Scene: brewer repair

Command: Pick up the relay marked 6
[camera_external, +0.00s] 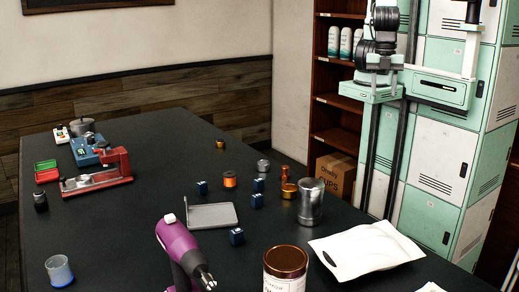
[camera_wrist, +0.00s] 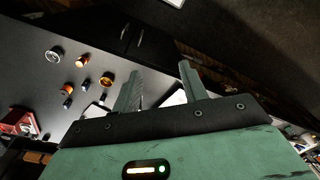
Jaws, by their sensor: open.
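Several small dark blue blocks that look like relays stand on the dark table. One (camera_external: 201,187) is left of the orange spool, one (camera_external: 258,185) is to its right, one (camera_external: 257,201) is just in front of that, and one (camera_external: 236,236) is nearer, beside the purple tool. Their markings are too small to read, so I cannot tell which is 6. In the wrist view, my gripper (camera_wrist: 158,68) is open, with nothing between its two green fingers. It is well away from the blocks, which look small at the left of that view.
The table (camera_external: 130,225) holds a grey bracket (camera_external: 212,216), an orange spool (camera_external: 230,179), a metal canister (camera_external: 310,202), a purple tool (camera_external: 177,240), a copper-lidded jar (camera_external: 285,268) and a white tray (camera_external: 370,250). A red press (camera_external: 98,180) stands at left. Shelves and lockers stand behind.

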